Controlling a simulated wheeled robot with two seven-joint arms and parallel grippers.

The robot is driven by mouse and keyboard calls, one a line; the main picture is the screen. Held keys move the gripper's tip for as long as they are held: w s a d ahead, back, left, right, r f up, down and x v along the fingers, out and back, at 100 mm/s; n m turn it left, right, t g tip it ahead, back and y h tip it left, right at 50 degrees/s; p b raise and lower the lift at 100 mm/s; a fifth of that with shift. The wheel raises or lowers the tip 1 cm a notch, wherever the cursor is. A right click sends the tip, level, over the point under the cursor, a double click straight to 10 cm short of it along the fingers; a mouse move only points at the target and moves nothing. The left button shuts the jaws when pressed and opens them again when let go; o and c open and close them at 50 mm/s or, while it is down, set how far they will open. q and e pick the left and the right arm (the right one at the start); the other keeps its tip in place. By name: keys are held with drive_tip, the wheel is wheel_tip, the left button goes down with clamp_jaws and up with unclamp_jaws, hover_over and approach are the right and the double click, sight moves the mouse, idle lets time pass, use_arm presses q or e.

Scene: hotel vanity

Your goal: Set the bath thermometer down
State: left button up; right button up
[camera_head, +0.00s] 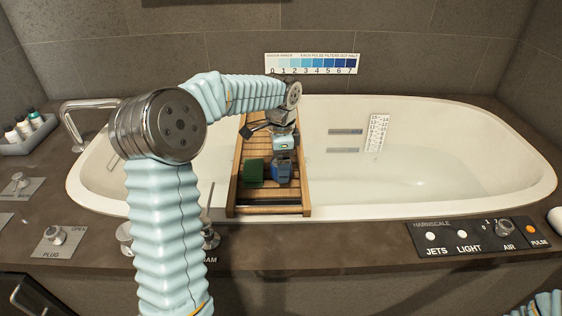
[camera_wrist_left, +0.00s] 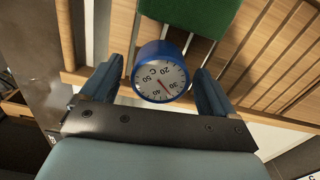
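The bath thermometer (camera_head: 281,172) is a blue round-bodied piece near the front part of the wooden bath tray (camera_head: 235,195). In the left wrist view its white dial (camera_wrist_left: 161,78) faces the camera, with slats of the tray behind it. My left gripper (camera_head: 284,148) is over the tray, pointing down at the thermometer. In the wrist view its two blue fingers (camera_wrist_left: 160,85) stand on either side of the thermometer. A gap shows beside the left finger; the right finger is very close to the body. The thermometer's underside contact is hidden. My right gripper is out of view.
A green block (camera_head: 253,171) sits on the tray just left of the thermometer; it also shows in the wrist view (camera_wrist_left: 202,15). A dark item (camera_head: 254,129) lies farther back. The tray spans the white bathtub (camera_head: 450,180). A control panel (camera_head: 470,238) is at the front right.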

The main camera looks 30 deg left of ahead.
use_arm(q)
wheel_tip(320, 180, up, 12)
drive_tip(key=p, duration=0.1)
drive_tip(key=shift+r+p, duration=0.2)
drive_tip(key=shift+p, duration=0.1)
idle(0.7)
